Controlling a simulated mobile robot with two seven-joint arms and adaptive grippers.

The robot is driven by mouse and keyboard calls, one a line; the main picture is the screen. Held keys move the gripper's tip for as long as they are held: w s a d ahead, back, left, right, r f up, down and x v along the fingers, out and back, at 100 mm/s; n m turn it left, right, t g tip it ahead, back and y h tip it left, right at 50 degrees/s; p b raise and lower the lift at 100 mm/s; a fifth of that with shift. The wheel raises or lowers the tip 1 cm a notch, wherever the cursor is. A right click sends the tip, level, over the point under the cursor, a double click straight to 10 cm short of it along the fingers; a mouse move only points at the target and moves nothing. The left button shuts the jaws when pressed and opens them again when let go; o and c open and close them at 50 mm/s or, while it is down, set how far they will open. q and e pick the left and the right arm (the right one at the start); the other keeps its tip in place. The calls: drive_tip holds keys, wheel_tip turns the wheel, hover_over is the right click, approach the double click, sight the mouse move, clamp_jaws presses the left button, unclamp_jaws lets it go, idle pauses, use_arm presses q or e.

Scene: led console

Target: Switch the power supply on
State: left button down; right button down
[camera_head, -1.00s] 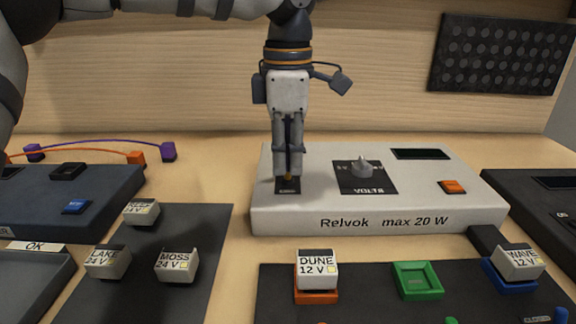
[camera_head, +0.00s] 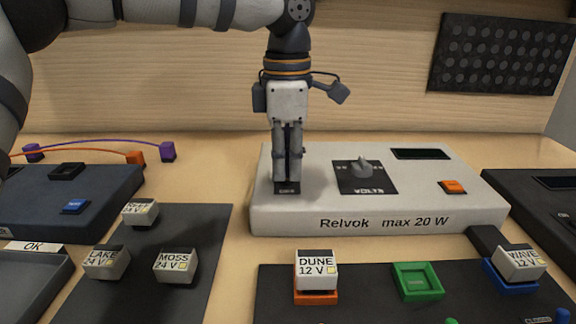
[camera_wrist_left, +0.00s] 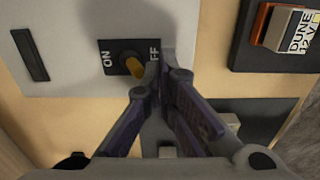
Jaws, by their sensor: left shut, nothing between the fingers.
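The power supply is the pale box marked Relvok max 20 W (camera_head: 385,221). Its toggle switch is an orange lever (camera_wrist_left: 134,67) on a dark plate, with ON at the left and OFF, partly covered, at the right in the left wrist view. The lever appears to lean toward the OFF side. My left gripper (camera_head: 287,182) is shut and empty, pointing down at the switch plate. In the wrist view its fingertips (camera_wrist_left: 174,55) are beside the lever on the OFF side; I cannot tell if they touch. The lever is hidden in the head view.
A grey VOLTS knob (camera_head: 362,167), an orange button (camera_head: 453,187) and a dark display (camera_head: 420,154) are on the supply.

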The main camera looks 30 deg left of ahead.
use_arm(q)
drive_tip(key=shift+w+a+f, duration=0.1)
drive_tip(key=shift+w+a, duration=0.25)
drive_tip(key=shift+w, duration=0.5)
wheel_tip(320, 180, up, 7)
drive_tip(key=shift+s+d, duration=0.15)
drive_tip(key=shift+s, duration=0.25)
